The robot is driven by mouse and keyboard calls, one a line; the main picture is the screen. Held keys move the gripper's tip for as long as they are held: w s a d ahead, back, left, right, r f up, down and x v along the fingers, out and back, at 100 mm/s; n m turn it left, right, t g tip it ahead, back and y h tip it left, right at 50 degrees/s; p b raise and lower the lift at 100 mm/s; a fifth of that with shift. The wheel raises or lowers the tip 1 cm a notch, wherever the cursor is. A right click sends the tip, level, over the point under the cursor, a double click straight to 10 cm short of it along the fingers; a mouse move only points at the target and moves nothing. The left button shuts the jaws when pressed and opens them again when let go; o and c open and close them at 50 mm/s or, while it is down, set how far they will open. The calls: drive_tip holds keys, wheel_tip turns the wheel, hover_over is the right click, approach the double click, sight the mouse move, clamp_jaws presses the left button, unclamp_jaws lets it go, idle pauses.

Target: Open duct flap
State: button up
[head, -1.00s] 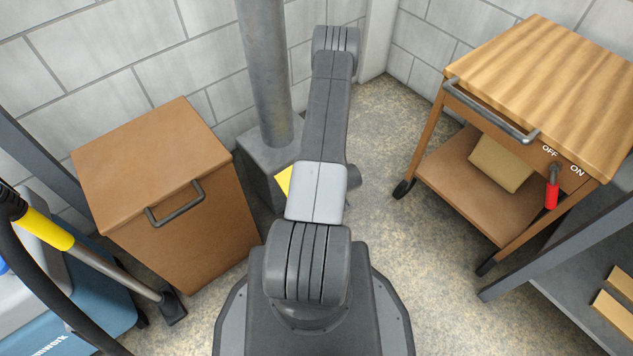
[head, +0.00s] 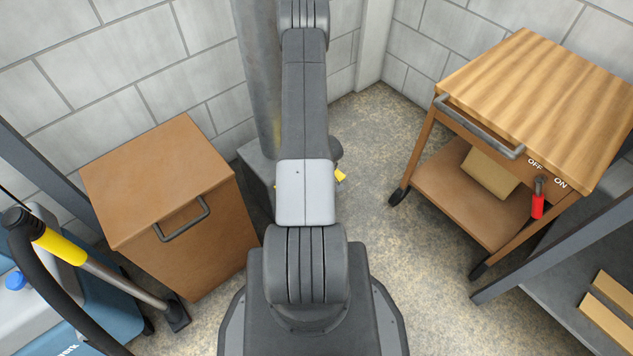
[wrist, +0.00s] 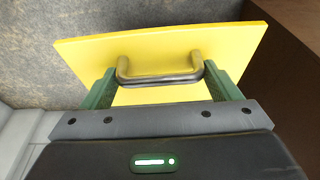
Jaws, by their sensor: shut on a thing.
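The yellow duct flap (wrist: 205,45) fills the upper middle of the wrist view, with a dark metal handle (wrist: 160,80) on its face. My gripper (wrist: 162,76) is shut on this handle, one green finger at each end of it. In the head view a small piece of the yellow flap (head: 341,175) shows right of my arm, low by the grey duct pipe (head: 257,80) and its grey base box (head: 257,165). My arm hides the rest of the flap and my gripper there.
A brown cabinet (head: 160,190) with a handle stands to the left, near a yellow-and-grey vacuum tube (head: 110,270). A wooden cart (head: 540,90) with an OFF/ON lever stands to the right. Speckled floor (head: 400,230) is clear between my arm and the cart.

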drive_tip(key=shift+w+a+r, duration=0.15)
drive_tip(key=shift+w+r, duration=0.1)
drive_tip(key=shift+r, duration=0.05)
drive_tip(key=o, duration=1.2)
drive_tip(key=shift+o, duration=0.2)
drive_tip(key=p+v, duration=0.4)
drive_tip(key=v, duration=0.9)
drive_tip(key=shift+s+r, duration=0.15)
drive_tip(key=shift+r, duration=0.2)
drive_tip(key=b+x, duration=0.4)
drive_tip(key=x, duration=1)
drive_tip(key=shift+s, duration=0.1)
